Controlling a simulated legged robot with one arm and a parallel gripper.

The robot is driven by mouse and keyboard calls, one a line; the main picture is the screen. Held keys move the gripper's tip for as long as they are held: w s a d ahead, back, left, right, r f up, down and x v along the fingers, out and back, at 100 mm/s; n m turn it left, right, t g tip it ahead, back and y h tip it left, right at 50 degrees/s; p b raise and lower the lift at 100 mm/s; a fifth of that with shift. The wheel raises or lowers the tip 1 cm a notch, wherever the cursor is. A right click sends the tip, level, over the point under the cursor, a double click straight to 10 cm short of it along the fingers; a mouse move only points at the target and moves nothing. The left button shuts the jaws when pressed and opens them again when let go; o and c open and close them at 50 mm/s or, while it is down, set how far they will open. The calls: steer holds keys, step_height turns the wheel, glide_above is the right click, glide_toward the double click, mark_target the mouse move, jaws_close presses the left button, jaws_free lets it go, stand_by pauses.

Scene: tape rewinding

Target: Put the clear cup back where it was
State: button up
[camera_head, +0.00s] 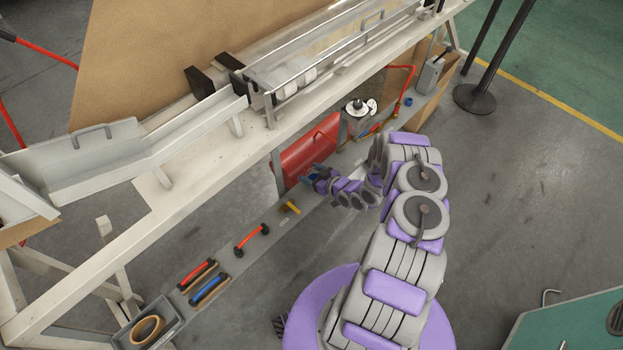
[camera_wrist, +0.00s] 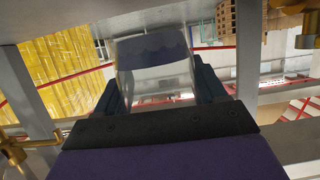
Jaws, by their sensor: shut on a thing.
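The clear cup (camera_wrist: 153,72) is see-through with a blue-grey band inside its far end in the wrist view. My gripper (camera_wrist: 158,88) is shut on it, with a dark finger on each side. In the head view my gripper (camera_head: 313,174) is low beside the long lower shelf (camera_head: 228,258), in front of a red panel (camera_head: 309,150). I cannot make out the cup in the head view. The spot where it stood before cannot be told from these frames.
The shelf bears a yellow tool (camera_head: 290,207), a red-handled tool (camera_head: 252,237), a blue-handled tool (camera_head: 209,288) and a tray (camera_head: 175,319) with a tape roll (camera_head: 147,330). A small device (camera_head: 357,108) stands beyond my gripper. The machine's frame (camera_head: 185,190) overhangs the shelf's left side.

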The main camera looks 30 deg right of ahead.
mark_target(310, 177)
step_height(310, 177, down, 3)
steer(key=shift+d+f+b, duration=0.1)
steer(key=shift+b, duration=0.35)
steer(key=o, duration=1.2)
steer(key=shift+c, duration=0.2)
